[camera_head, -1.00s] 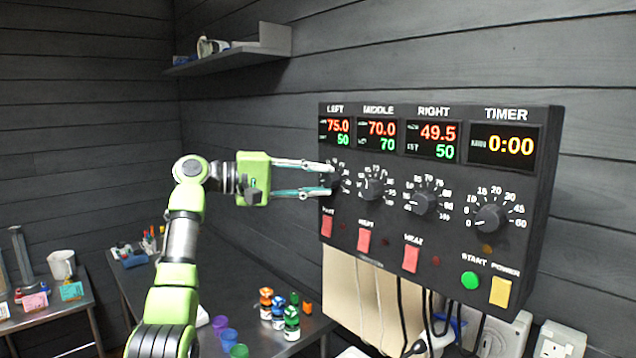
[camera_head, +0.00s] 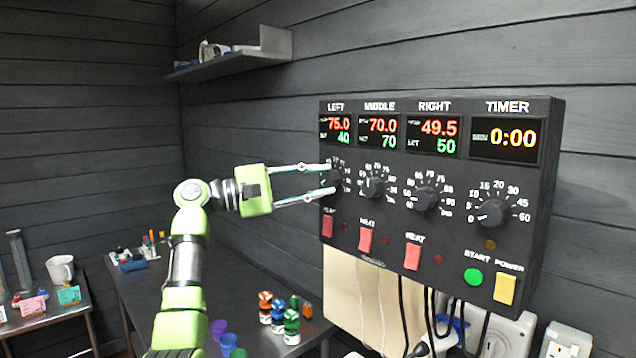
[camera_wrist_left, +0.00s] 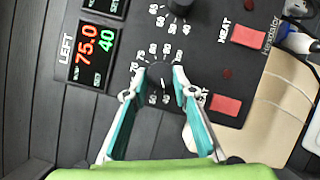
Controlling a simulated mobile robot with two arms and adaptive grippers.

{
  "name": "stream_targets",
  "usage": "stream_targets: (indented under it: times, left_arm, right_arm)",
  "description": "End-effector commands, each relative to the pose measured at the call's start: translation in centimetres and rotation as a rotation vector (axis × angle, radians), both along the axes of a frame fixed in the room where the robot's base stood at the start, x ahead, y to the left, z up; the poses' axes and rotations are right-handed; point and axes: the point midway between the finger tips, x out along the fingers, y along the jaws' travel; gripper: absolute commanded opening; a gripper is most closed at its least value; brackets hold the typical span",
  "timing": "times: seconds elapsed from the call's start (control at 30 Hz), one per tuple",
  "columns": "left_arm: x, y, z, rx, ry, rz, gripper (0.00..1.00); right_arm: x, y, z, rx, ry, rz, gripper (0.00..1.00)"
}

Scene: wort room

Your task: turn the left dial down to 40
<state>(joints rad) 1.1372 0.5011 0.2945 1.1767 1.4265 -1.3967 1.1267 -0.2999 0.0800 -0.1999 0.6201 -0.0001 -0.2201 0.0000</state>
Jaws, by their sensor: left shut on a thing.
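The left dial (camera_wrist_left: 160,82) is a dark round knob under the LEFT display on the black control panel (camera_head: 455,225). The LEFT display (camera_head: 336,131) reads 75.0 in red and 40 in green. It also shows in the left wrist view (camera_wrist_left: 93,53). My left gripper (camera_head: 331,179) reaches the panel from the left. In the left wrist view its fingertips (camera_wrist_left: 162,80) are on both sides of the left dial, shut on it. The fingers hide part of the dial and its scale in the head view. My right gripper is in neither view.
The middle dial (camera_head: 373,187), right dial (camera_head: 427,198) and timer dial (camera_head: 494,212) sit to the right. Red HEAT switches (camera_head: 365,239) are below. Bottles (camera_head: 291,326) and cups stand on the dark table (camera_head: 243,290). A shelf (camera_head: 235,63) is on the wall.

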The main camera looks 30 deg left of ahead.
Motion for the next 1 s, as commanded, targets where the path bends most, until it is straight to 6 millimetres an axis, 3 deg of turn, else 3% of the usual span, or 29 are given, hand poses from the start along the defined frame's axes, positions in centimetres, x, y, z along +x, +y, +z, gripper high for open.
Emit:
stream_targets:
  times: [0.2, 0.23, 0.3, 0.7, 1.0]
  left_arm:
    - [0.0, 0.0, 0.1, -0.003, -0.001, 0.001, 0.03]
    - [0.0, 0.0, 0.1, -0.003, -0.001, 0.001, 0.27]
    - [0.0, 0.0, 0.1, -0.003, 0.000, 0.000, 0.42]
    - [-0.3, 0.3, 0.0, -0.001, 0.000, 0.001, 0.42]
    - [-4.1, 4.2, -0.6, 0.000, 0.001, 0.004, 0.42]
  right_arm:
    - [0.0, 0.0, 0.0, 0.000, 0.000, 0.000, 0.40]
    - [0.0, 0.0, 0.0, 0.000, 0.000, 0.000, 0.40]
    - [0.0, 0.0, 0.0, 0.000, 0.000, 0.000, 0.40]
    - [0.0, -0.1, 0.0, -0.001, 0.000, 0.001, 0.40]
    - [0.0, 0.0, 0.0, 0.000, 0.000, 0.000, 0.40]
